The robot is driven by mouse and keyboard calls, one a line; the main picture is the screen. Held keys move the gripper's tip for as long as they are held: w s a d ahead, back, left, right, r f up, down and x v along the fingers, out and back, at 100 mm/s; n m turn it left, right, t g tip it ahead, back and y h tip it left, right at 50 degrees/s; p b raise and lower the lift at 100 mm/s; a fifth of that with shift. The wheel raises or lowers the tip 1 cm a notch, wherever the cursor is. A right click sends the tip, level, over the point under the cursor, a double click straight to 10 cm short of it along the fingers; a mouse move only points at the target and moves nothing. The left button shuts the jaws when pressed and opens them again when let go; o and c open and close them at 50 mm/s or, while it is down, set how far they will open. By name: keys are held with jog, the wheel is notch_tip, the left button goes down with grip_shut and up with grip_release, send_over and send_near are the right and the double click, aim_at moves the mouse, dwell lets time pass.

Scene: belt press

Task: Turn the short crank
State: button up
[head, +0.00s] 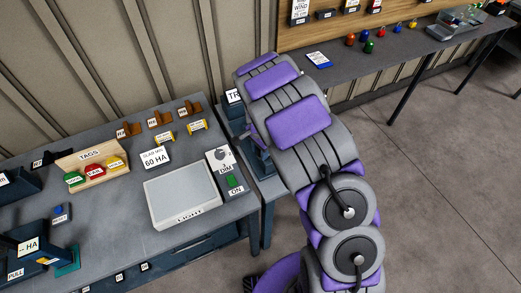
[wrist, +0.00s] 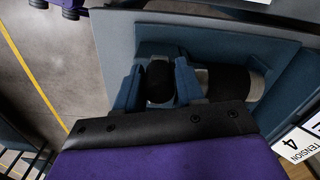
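In the wrist view a dark blue fixture (wrist: 225,45) fills the upper middle. I cannot tell whether the knob or the cylinder belongs to the short crank. In the head view my arm hides my gripper and most of the blue fixture (head: 255,155).
A white "TENSION 4" label (wrist: 303,145) is right of the fixture. In the head view, a grey bench (head: 110,205) at left carries a light panel (head: 182,197), an ON/DIM switch box (head: 224,170) and a tag rack (head: 92,163). Open floor (head: 440,190) lies to the right.

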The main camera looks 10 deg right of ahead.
jog(key=o, duration=0.3)
notch_tip(320, 180, up, 17)
jog(key=shift+a+p, duration=0.15)
jog(key=shift+p, duration=0.2)
jog(key=shift+r, duration=0.15)
dwell(0.6)
jog(key=s+d+r+n+b, duration=0.1)
jog(key=s+d+n+b, duration=0.1)
jog(key=s, duration=0.6)
jog(key=s+d+r+n+g+b, duration=0.1)
jog(key=s+d+r+n+b, duration=0.15)
jog(key=s, duration=0.65)
jog(key=s+d+r+n+b, duration=0.1)
jog(key=s+d+n, duration=0.1)
jog(key=s, duration=0.6)
jog(key=s+f+n+b, duration=0.1)
jog(key=s+f+n, duration=0.1)
jog(key=s, duration=0.4)
jog(key=s+f+n+b, duration=0.1)
jog(key=s+n, duration=0.2)
jog(key=s, duration=0.3)
jog(key=shift+s+a+f+g, duration=0.2)
jog(key=shift+s+f+g, duration=0.15)
jog(key=shift+g, duration=0.05)
